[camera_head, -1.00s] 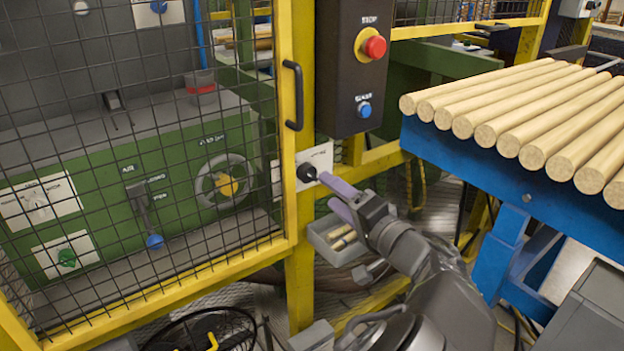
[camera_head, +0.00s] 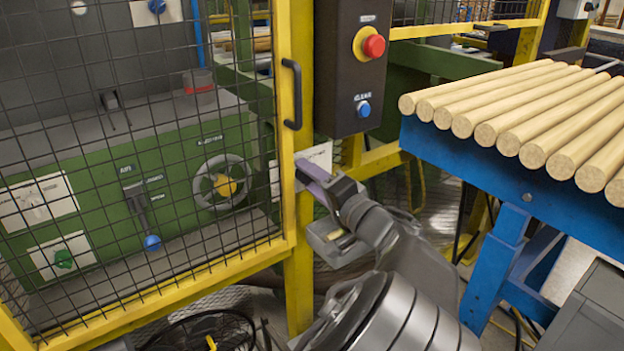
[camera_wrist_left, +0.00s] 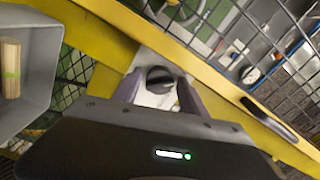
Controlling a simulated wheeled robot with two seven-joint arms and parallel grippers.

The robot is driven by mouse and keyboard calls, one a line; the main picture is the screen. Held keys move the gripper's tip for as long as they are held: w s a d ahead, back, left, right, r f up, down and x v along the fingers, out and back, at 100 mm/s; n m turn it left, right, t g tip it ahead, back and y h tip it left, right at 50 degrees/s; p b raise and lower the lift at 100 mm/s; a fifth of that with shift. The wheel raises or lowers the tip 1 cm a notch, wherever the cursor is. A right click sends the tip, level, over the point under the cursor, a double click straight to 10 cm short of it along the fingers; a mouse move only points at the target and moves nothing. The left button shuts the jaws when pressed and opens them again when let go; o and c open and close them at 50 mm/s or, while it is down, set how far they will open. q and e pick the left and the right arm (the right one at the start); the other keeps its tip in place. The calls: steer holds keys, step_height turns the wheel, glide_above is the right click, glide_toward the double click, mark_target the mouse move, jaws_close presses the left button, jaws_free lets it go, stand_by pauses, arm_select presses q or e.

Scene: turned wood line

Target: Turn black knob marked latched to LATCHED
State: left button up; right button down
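The black knob (camera_wrist_left: 160,77) sits on a white label plate in the left wrist view, with its grip bar facing the camera. The plate also shows in the head view (camera_head: 321,156), fixed to the yellow post. My left gripper (camera_head: 308,178) is at the plate and hides the knob in the head view. In the left wrist view its two purple-grey fingers (camera_wrist_left: 160,88) stand apart, one on each side of the knob. I see no clear contact. The plate's lettering is not readable here. My right gripper is not in view.
A yellow-framed mesh door with a black handle (camera_head: 292,95) is left of the post. A control box (camera_head: 345,80) with red and blue buttons hangs above. A grey tray (camera_wrist_left: 38,28) with wooden pieces sits close below. A blue table (camera_head: 470,175) bearing dowels is at right.

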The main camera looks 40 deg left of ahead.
arm_select(q)
jaws_close()
stand_by(0.3)
steer(key=shift+m+p, duration=3.6)
steer(key=shift+p, duration=1.05)
steer(key=shift+o, duration=1.2)
jaws_free()
